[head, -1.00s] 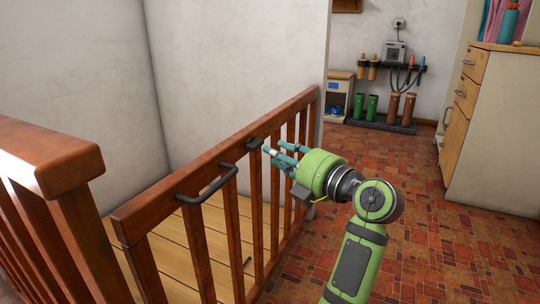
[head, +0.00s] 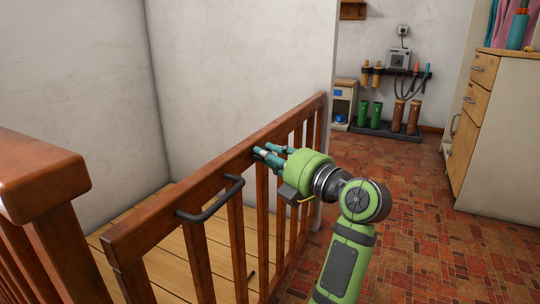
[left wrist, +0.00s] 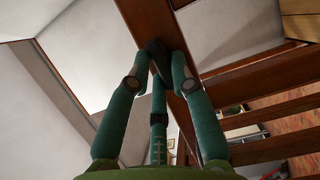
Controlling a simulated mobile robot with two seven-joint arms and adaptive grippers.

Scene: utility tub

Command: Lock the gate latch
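The wooden gate (head: 185,203) has a reddish-brown top rail and upright slats, with a dark bar handle (head: 215,203) on its near part. My left gripper (head: 262,151), with teal fingers, is at the top rail beyond the handle. Its fingers cover most of the dark gate latch in the head view. In the left wrist view the latch (left wrist: 157,52) shows as a dark piece on the rail between my left gripper's fingertips (left wrist: 159,65). The fingertips are close against it; whether they grip it I cannot tell. My right gripper is not in view.
A thick wooden post and railing (head: 40,178) stand at the near left. A pale wall (head: 240,70) rises behind the gate. A drawer cabinet (head: 500,150) is at the right, and a boot rack (head: 385,133) at the back. The red tiled floor (head: 430,220) between is open.

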